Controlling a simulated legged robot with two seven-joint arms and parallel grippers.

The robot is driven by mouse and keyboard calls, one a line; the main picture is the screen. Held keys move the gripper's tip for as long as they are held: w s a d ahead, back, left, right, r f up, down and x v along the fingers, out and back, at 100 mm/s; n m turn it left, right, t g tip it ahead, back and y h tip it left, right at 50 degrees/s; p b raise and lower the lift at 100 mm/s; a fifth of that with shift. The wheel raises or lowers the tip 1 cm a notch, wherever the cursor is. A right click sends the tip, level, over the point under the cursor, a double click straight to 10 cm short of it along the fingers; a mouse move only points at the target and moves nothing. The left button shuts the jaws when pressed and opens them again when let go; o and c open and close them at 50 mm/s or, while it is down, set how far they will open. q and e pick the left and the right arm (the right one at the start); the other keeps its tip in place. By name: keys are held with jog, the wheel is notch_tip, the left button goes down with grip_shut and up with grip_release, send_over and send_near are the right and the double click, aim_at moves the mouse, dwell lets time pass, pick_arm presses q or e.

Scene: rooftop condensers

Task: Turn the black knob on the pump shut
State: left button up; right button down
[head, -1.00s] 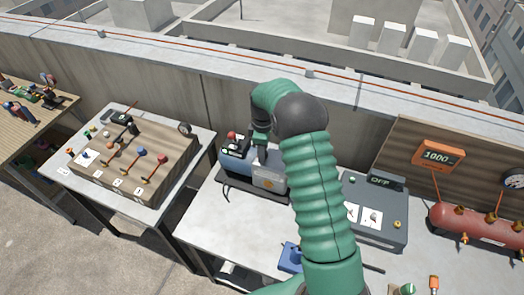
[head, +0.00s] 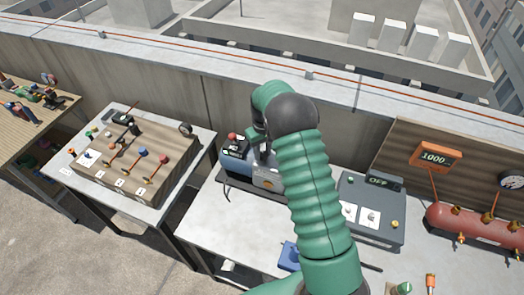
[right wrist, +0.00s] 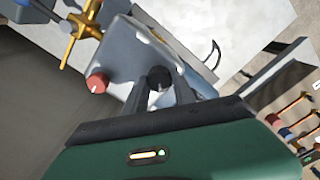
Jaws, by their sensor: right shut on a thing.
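The pump (head: 238,168), with a blue body and a grey end, stands in a dark tray on the middle table. My right arm partly covers it. My right gripper (head: 257,142) reaches down onto the pump's top from behind. In the right wrist view the right gripper (right wrist: 162,86) is shut on the black knob (right wrist: 159,76), which shows between its two fingers. A red knob (right wrist: 97,83) is on the pump beside it, apart from the fingers. The knob's turn angle cannot be told. My left gripper is not in view.
A brass fitting (right wrist: 82,27) rises near the red knob. A grey box with an OFF display (head: 378,181) and a red tank (head: 475,224) stand to the right. A wooden valve panel (head: 150,165) is on the left table. The middle table's front left is clear.

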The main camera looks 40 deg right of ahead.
jog(key=m, duration=0.3)
jog(key=shift+s+d+m, duration=0.1)
jog(key=shift+m, duration=0.2)
jog(key=shift+m+p, duration=0.45)
jog(key=shift+m, duration=1.35)
jog(key=c, duration=1)
grip_release()
jog(key=shift+c, duration=0.2)
